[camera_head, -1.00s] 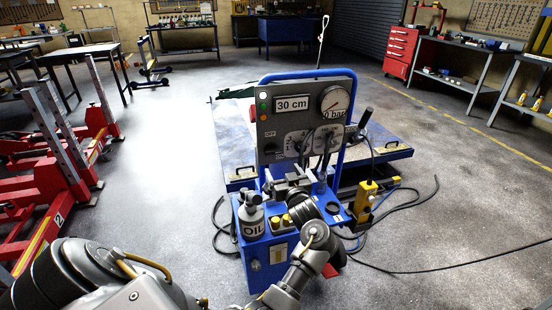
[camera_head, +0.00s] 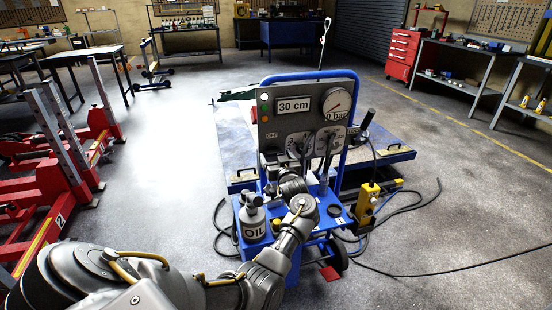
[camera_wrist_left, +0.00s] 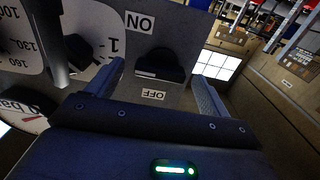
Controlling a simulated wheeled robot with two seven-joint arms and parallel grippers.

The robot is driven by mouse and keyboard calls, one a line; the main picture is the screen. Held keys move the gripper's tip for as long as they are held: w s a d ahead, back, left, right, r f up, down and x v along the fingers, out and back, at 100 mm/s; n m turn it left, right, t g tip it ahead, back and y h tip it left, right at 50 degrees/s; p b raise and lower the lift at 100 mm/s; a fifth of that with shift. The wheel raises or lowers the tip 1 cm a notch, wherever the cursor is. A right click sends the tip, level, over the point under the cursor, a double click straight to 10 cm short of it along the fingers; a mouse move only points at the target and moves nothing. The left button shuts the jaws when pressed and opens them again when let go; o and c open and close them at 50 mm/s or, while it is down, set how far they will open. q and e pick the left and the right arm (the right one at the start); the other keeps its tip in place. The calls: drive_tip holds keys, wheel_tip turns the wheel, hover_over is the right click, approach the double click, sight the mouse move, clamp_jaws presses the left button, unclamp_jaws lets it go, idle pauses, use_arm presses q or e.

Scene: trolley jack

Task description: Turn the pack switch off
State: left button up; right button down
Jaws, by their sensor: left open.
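The pack switch (camera_wrist_left: 161,66) is a black switch on the grey control panel, between an upside-down ON label (camera_wrist_left: 139,22) and an upside-down OFF label (camera_wrist_left: 153,94) in the left wrist view. My left gripper (camera_wrist_left: 160,72) is open, with one finger on each side of the switch; whether they touch it I cannot tell. In the head view my left gripper (camera_head: 272,160) is at the lower left of the panel (camera_head: 268,128), and the arm and gripper largely hide the switch there. My right gripper is not in view.
The panel stands on a blue cart with a 30 cm display (camera_head: 293,106), a pressure gauge (camera_head: 337,103) and levers close beside the gripper. An oil bottle (camera_head: 252,217) stands on the cart's front left. Black hoses (camera_head: 400,212) lie on the floor at right.

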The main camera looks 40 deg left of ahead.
use_arm(q)
drive_tip(key=c, duration=1)
